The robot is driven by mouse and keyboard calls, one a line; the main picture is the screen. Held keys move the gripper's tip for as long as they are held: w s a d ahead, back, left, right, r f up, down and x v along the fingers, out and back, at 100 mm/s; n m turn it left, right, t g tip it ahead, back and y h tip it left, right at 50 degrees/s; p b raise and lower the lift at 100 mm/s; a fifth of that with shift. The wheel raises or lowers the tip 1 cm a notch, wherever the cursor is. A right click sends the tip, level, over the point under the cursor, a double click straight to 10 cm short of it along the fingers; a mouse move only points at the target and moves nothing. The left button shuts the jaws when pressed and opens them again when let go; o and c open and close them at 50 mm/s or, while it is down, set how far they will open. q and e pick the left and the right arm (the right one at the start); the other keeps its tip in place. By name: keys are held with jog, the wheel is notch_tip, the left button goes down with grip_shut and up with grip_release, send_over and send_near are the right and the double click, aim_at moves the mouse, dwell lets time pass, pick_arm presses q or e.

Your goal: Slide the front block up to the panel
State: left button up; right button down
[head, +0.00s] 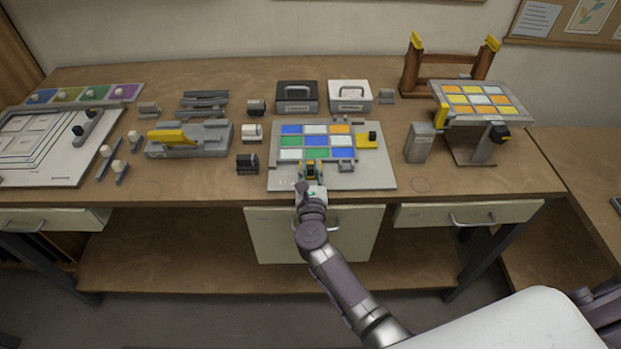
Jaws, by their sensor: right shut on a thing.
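The panel (317,141) is a grid of blue, white, green and orange glass pieces lying on a light grey board (375,180). My right gripper (311,172) is at the front edge of the panel, above the board, and is shut on the front block, which is mostly hidden between its fingers. I cannot tell whether the block touches the panel. A yellow block (367,140) with a dark knob sits at the panel's right side. A small grey block (346,166) is at the panel's front right. My left gripper is not in view.
Several small dark and white blocks stand left of the board, near a grey tool with a yellow handle (170,136). A black case (297,96) and a white case (350,96) stand behind. A tilted stand with a yellow-orange panel (480,100) is at right.

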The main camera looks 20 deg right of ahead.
jog(key=c, duration=1)
grip_release()
jog(key=shift+w, duration=0.1)
jog(key=shift+c, duration=0.2)
jog(key=v, duration=1.2)
